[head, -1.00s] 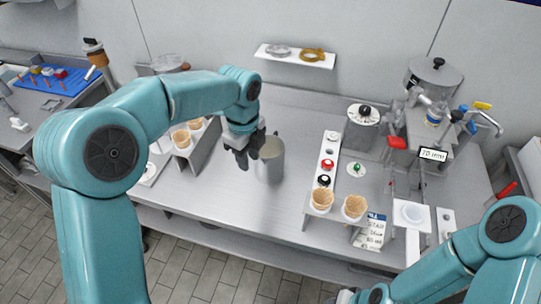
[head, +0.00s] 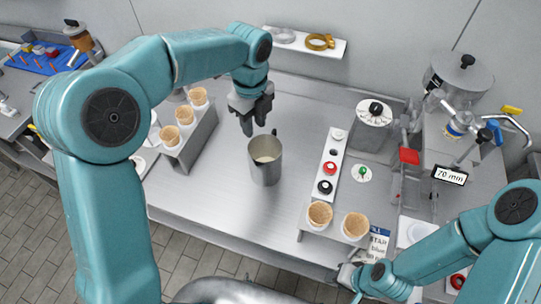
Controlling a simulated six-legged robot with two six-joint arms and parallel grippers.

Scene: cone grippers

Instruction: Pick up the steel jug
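The steel jug (head: 265,165) stands upright on the steel worktop, in the middle of the head view. It is open at the top, with something pale inside. My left gripper (head: 255,126) is just behind and above the jug's rim in the picture, pointing down. Its two dark fingers are apart with nothing between them, and it appears clear of the jug. My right gripper (head: 347,276) is low at the front edge of the worktop, partly hidden by its own arm. Its fingers are too unclear to read.
A cone stand (head: 196,140) holds several cones left of the jug. A second stand with two cones (head: 320,215) and a white strip with knobs (head: 329,165) are to its right. A machine (head: 460,80) stands at the right. A wall shelf (head: 310,42) is behind.

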